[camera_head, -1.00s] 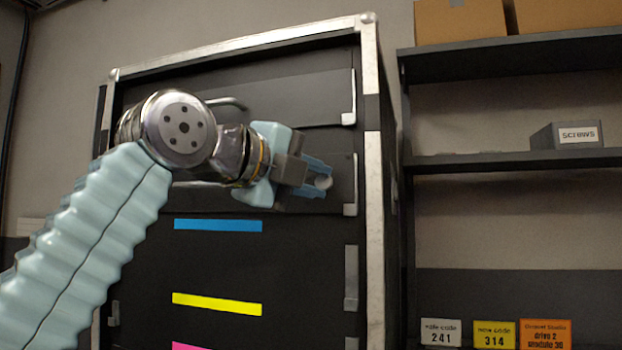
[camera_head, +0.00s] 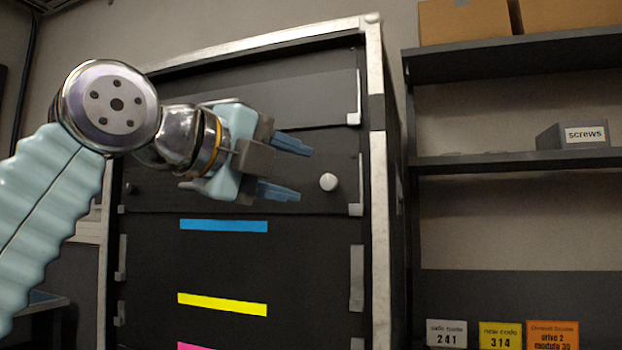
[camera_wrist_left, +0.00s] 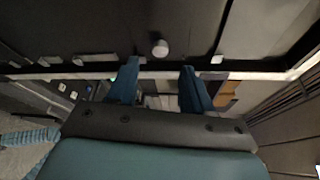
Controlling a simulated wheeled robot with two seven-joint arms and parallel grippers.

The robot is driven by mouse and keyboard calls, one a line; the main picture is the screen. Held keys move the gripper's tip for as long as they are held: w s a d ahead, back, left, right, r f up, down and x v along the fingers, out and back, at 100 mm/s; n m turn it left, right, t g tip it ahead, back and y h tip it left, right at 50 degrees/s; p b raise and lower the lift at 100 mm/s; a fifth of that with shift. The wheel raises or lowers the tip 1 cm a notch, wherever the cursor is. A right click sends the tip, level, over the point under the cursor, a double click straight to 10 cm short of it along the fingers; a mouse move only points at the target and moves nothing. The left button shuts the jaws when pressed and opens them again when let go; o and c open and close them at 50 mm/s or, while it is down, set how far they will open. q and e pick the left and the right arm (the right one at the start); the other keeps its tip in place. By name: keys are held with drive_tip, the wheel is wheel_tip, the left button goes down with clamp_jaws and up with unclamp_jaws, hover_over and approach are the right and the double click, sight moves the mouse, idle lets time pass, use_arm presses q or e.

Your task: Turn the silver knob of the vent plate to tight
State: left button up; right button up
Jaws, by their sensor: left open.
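The silver knob (camera_head: 328,181) is a small round pale knob at the right side of a black plate (camera_head: 230,195) in the rack. My left gripper (camera_head: 305,172) is open and empty, just left of the knob, its two blue fingers apart. A gap shows between the fingertips and the knob. In the left wrist view the knob (camera_wrist_left: 159,48) lies beyond and between the open fingers (camera_wrist_left: 158,85). No mark showing the knob's setting is readable. My right gripper is not in view.
The rack's metal frame post (camera_head: 377,200) stands right of the knob. A dark shelf unit (camera_head: 510,160) with a screws box (camera_head: 572,134) and several coloured cards stands further right. Blue (camera_head: 224,226) and yellow (camera_head: 222,304) strips mark the panels below.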

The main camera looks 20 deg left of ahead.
use_arm(q)
drive_tip(key=v, duration=0.8)
